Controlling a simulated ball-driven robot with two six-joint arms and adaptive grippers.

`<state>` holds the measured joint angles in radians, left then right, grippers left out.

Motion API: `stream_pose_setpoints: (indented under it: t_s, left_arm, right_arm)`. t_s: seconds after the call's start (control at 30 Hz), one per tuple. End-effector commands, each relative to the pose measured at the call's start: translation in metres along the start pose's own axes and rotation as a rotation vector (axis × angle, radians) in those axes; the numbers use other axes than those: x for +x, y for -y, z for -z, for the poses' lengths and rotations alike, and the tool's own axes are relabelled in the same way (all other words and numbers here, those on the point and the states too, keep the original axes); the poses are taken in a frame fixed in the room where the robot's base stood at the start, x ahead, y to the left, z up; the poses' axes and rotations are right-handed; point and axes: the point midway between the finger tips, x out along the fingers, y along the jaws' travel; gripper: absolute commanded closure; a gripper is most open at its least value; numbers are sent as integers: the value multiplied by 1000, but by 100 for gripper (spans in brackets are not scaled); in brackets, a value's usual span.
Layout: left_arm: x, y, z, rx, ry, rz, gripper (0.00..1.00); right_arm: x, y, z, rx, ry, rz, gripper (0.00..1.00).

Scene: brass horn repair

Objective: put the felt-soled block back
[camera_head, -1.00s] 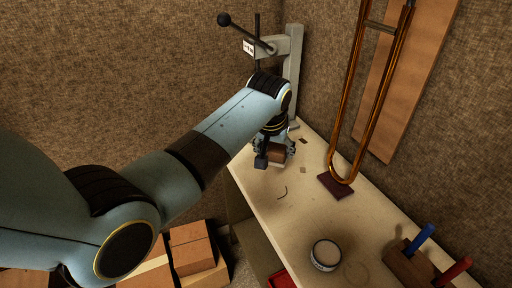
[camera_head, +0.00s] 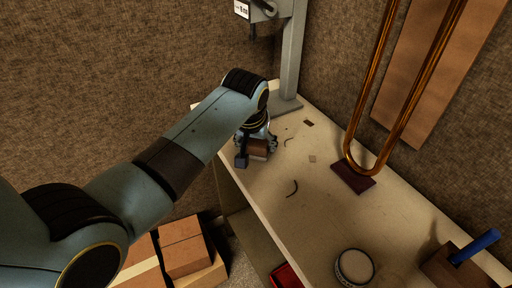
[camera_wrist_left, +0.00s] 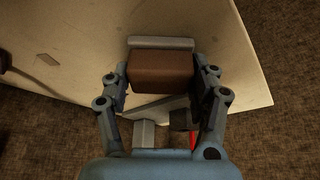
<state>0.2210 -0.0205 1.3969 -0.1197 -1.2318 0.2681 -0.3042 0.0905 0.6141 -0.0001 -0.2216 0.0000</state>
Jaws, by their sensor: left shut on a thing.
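The felt-soled block (camera_head: 258,148) is a brown block. In the left wrist view the brown block (camera_wrist_left: 163,70) has a pale grey strip along its far side, which looks like the felt sole. My left gripper (camera_head: 257,153) is shut on it, with one finger on each side in the left wrist view (camera_wrist_left: 163,78). The block is over the far left end of the pale bench (camera_head: 265,200), close to the edge. I cannot tell whether it touches the bench top. My right gripper is not in view.
A grey stand (camera_head: 291,60) rises just behind the gripper. A brass U-shaped tube (camera_head: 408,100) stands on a dark red pad (camera_head: 353,178). A round tin (camera_head: 354,267) and a wooden holder with a blue handle (camera_head: 478,245) are nearer. The middle bench is mostly clear. Cardboard boxes (camera_head: 184,247) lie below.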

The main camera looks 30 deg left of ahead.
Motion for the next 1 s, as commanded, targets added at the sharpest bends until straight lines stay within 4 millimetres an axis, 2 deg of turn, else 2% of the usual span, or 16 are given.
stream_pose_setpoints:
  t_s: [0.1, 0.2, 0.23, 0.4, 0.67, 0.77, 0.87, 1.0]
  left_arm:
    - [0, 1, -2, 1, 5, 2, 70]
    - [0, 1, -2, 1, 6, 2, 70]
    - [0, 1, -2, 1, 6, 2, 36]
    - [0, 0, -2, 1, 5, 1, 15]
    - [-1, 0, -1, 1, 4, 1, 15]
    - [-7, 0, 0, 0, 2, 1, 15]
    - [-22, 0, 0, 0, 1, 0, 15]
    - [-54, 0, 0, 0, 0, -1, 15]
  right_arm:
    - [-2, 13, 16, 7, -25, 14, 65]
    - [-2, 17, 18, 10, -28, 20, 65]
    - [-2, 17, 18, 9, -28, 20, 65]
    - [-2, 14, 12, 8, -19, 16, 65]
    - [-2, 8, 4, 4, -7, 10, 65]
    - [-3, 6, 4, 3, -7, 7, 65]
    - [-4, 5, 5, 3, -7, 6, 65]
    - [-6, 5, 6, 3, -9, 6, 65]
